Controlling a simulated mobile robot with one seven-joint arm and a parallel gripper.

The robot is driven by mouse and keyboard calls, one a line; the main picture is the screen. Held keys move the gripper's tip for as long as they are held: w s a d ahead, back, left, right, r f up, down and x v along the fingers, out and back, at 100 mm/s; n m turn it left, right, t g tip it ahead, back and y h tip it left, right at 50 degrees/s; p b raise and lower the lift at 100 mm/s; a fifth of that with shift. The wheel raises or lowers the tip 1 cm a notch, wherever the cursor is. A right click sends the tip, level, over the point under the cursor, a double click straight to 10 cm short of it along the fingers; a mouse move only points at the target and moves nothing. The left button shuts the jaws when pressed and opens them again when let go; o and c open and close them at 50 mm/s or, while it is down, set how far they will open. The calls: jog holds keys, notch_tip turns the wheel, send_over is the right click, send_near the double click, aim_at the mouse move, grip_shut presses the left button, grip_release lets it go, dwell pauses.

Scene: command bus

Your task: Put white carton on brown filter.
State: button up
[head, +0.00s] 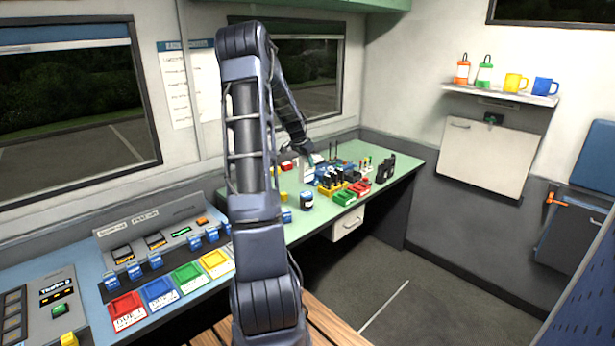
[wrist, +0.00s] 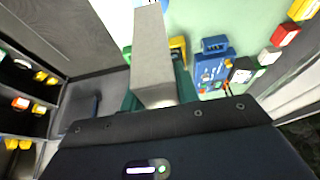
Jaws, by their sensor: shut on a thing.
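The white carton (wrist: 152,52) is a tall, pale grey-white block that stretches up the wrist view. My gripper (wrist: 157,92) is shut on it, with a green finger showing on either side. In the head view my gripper (head: 312,160) is over the far part of the green counter, and the pale carton (head: 306,174) shows just below it. I cannot make out the brown filter in either view; it may be hidden or too small to tell. The gap between the carton and the counter is unclear.
In the wrist view a blue box (wrist: 212,70) and yellow items (wrist: 178,45) are close by the carton. A wall shelf (head: 500,94) holds mugs and lanterns.

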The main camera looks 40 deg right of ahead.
aim_at(308, 174)
jog(key=shift+f, duration=3.45)
jog(key=o, duration=1)
jog(key=shift+f, duration=0.1)
jog(key=shift+o, duration=0.2)
